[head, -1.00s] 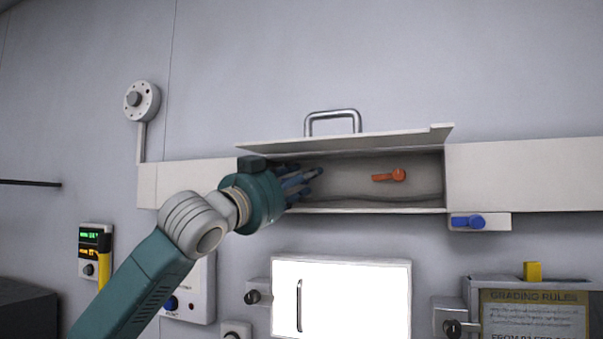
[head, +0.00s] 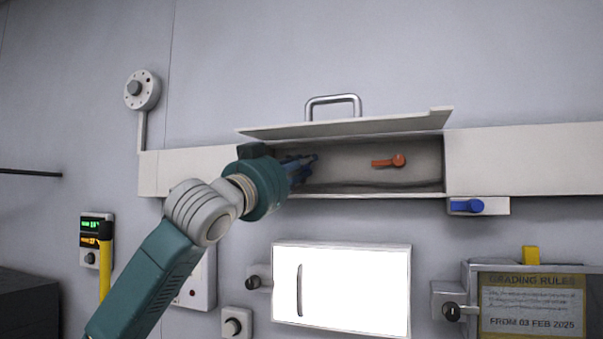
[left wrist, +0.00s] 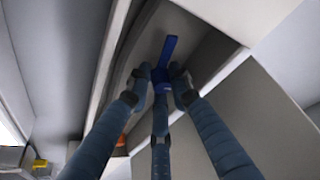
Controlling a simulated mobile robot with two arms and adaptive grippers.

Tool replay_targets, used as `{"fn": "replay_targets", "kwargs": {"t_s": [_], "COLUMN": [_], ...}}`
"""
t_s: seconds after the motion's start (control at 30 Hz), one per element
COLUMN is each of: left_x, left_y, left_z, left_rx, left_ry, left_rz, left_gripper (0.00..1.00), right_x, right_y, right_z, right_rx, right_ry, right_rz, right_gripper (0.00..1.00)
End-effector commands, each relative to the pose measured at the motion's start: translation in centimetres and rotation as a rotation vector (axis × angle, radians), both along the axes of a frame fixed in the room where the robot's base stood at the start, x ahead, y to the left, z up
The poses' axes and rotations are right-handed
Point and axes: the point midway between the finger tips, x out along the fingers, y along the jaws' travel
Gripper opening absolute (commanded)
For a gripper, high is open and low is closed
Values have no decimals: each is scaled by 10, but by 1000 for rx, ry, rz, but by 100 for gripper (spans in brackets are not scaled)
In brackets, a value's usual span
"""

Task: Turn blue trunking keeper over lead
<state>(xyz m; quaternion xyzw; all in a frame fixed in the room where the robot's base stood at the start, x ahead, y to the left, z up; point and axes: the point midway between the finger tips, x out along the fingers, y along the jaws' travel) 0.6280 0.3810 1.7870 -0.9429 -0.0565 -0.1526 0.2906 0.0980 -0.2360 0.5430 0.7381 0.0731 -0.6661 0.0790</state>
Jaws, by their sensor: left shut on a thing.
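The blue keeper (left wrist: 170,48) shows in the left wrist view as a flat blue bar inside the trunking, with my fingers around its near end. My left gripper (left wrist: 161,82) is shut on it. In the head view my left gripper (head: 308,167) reaches into the left end of the open trunking (head: 345,196), and its hand hides that keeper. A dark line, perhaps the lead (head: 400,186), runs along the trunking's lower inside. My right gripper is out of view.
An orange keeper (head: 389,161) sits further right inside the trunking. The raised lid with a handle (head: 333,98) hangs above. A blue lever (head: 467,206) is on a plate below right. A white cabinet (head: 350,290) and a notice box (head: 533,305) are below.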

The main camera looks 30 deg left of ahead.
Motion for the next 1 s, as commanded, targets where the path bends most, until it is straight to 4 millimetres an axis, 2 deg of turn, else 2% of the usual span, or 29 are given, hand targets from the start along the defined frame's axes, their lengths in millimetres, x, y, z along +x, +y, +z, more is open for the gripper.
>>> {"fn": "replay_targets", "kwargs": {"t_s": [0.03,0.4,0.7,1.0], "left_x": [-2,-2,-2,-2], "left_y": [-1,-2,-2,-3], "left_z": [-1,0,1,2], "left_rx": [-37,-371,-649,-922], "left_ry": [-20,-99,-165,-226], "left_rz": [-2,-5,-6,-5], "left_gripper": [0,0,0,0], "right_x": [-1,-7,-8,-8], "right_y": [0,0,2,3], "right_z": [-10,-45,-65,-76], "right_rx": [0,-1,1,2], "right_ry": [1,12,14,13], "right_rz": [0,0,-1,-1], "right_gripper": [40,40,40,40]}}
